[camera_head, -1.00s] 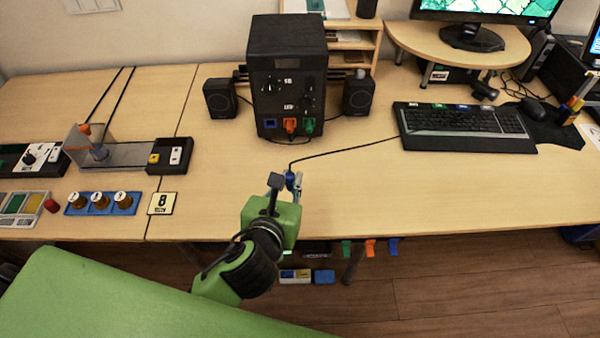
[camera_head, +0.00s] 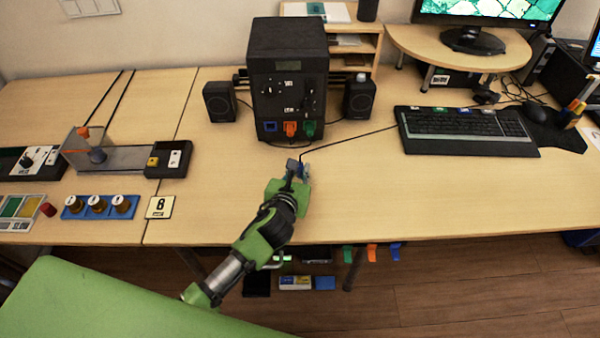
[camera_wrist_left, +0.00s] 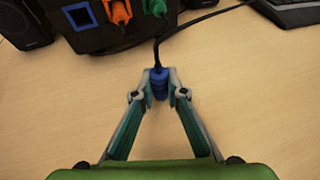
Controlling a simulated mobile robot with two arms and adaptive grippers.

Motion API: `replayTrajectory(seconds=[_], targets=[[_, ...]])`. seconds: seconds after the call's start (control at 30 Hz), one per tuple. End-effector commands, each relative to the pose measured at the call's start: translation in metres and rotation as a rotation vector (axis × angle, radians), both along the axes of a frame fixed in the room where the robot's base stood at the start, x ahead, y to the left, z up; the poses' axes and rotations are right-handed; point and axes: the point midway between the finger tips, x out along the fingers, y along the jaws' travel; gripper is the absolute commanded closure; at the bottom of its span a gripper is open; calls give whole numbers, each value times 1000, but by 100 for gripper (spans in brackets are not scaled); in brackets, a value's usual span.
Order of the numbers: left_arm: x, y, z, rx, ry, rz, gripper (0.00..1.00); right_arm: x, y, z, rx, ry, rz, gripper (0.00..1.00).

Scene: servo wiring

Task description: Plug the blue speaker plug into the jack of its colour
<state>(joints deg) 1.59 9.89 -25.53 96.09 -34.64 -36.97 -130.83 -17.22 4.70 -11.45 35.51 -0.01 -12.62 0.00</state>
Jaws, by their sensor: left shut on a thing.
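My left gripper (camera_head: 300,167) is shut on the blue speaker plug (camera_wrist_left: 159,84) and holds it in front of the black box (camera_head: 288,72). In the left wrist view the plug sits between the fingertips (camera_wrist_left: 159,88), with its black cable leaving from the far end. The blue jack (camera_head: 270,127) is an empty square opening low on the box's front; it also shows in the left wrist view (camera_wrist_left: 80,16), up and left of the plug. The plug is apart from the jack. An orange plug (camera_head: 290,128) and a green plug (camera_head: 309,128) sit to its right. My right gripper is not seen.
Two small black speakers (camera_head: 219,100) flank the box. The plug's cable runs right to the keyboard (camera_head: 466,131). Blue-based knobs (camera_head: 99,206) and a slider device lie on the left. The table in front of the box is mostly clear.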

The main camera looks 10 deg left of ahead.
Motion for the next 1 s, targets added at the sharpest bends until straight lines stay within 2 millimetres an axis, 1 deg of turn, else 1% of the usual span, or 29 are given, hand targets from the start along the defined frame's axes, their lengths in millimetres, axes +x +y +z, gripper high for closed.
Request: replayTrajectory(seconds=[0.03, 0.1, 0.33, 0.47, 0.5, 0.53, 0.57, 0.83, 0.93, 1.0], targets=[[0, 0, -7, -1, 1, 2, 99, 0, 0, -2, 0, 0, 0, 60], [0, 0, -10, 0, -1, 0, 99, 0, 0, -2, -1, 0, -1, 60], [0, 0, -10, 1, -2, 0, 99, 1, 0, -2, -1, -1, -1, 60], [0, 0, -14, 2, -1, -1, 99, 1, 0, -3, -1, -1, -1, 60], [0, 0, -13, 1, -2, 0, 80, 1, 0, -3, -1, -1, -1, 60], [0, 0, -13, 1, -2, 0, 72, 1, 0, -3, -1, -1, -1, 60], [0, 0, -13, 1, -2, 0, 71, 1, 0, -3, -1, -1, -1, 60], [0, 0, -12, 1, -2, 0, 71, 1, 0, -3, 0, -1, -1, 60], [0, 0, -9, 0, -3, 0, 71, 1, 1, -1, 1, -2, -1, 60], [-5, 0, -7, 2, -3, -1, 71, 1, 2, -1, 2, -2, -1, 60]])
